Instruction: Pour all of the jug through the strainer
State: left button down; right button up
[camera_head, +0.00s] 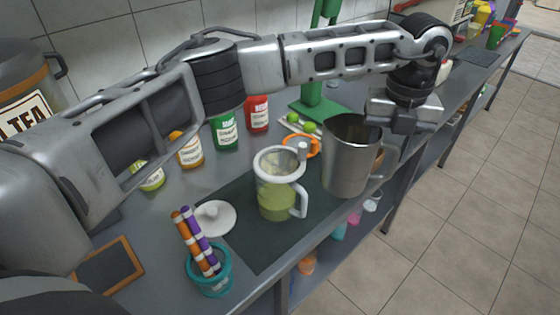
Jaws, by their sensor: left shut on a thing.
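The steel jug (347,165) is upright at the right of the dark mat, with its handle on its right side. My left gripper (392,128) reaches over from above and is shut on the jug at its upper right, near the handle. The jug's inside is dark and its contents cannot be seen. The strainer (280,159) sits in the mouth of a clear pitcher (275,199), left of the jug. The pitcher has a white rim and handle and holds green liquid. My right gripper is not in view.
A white lid (215,217) lies left of the pitcher on the dark mat (262,250). A teal cup (210,283) with striped straws stands in front. Green (225,132) and red (257,115) bottles stand behind. The counter's front edge is close to the jug.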

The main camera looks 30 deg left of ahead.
pick_arm(q)
jog(key=shift+a+r, duration=0.1)
jog(key=shift+r, duration=1.45)
